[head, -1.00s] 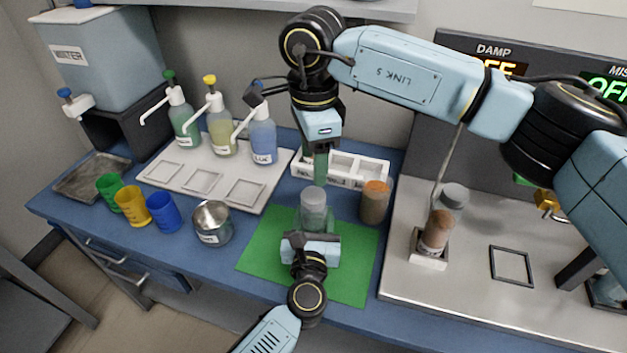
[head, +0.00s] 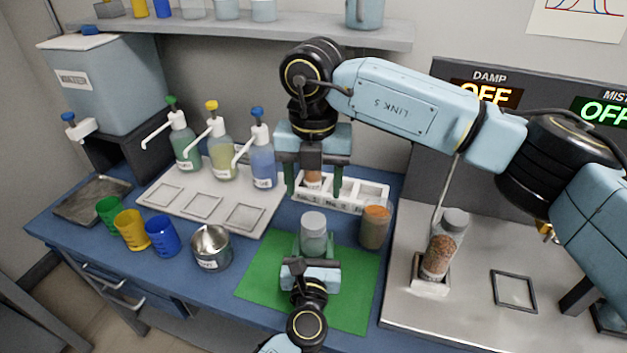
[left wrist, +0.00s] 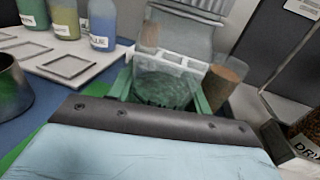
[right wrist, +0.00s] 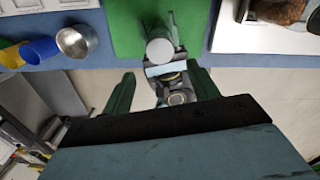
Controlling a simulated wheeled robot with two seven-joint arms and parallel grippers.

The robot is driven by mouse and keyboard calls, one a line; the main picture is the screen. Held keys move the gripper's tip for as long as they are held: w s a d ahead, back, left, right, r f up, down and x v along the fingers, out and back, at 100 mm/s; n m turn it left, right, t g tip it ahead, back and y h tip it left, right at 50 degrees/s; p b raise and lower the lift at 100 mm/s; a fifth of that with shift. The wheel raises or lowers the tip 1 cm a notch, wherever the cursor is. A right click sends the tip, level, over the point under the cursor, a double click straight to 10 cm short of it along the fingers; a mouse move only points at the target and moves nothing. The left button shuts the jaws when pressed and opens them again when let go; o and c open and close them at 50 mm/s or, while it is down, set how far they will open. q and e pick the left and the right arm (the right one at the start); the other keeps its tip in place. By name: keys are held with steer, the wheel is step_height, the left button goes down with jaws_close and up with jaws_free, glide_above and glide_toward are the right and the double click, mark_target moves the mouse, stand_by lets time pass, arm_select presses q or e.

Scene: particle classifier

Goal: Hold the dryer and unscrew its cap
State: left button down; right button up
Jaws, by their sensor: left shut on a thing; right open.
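My left gripper (head: 311,262) is shut on a clear jar (head: 314,246) and holds it upright over the green mat. The jar's round grey cap (head: 313,219) faces up; its top also shows in the right wrist view (right wrist: 160,51). In the left wrist view the jar's clear, greenish wall (left wrist: 165,88) fills the space between the fingers. My right gripper (head: 314,191) is open and empty, pointing down above and behind the cap. A second capped jar (head: 439,256) with brown granules stands in a holder at right; its label (left wrist: 307,146) begins "DRY".
An open glass with brown contents (head: 374,228) stands close right of the held jar. A white rack (head: 365,194) is behind. A metal cup (head: 211,248), coloured cups (head: 162,237) and pump bottles (head: 262,163) are left. The mat (head: 262,270) is otherwise clear.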

mark_target(313, 220)
steer(key=m, duration=0.4)
steer(key=shift+m, duration=0.4)
steer(key=shift+f+m, duration=0.15)
steer(key=shift+m, duration=0.85)
steer(key=shift+f, duration=3.9)
steer(key=c, duration=1.1)
steer(key=shift+c, duration=0.2)
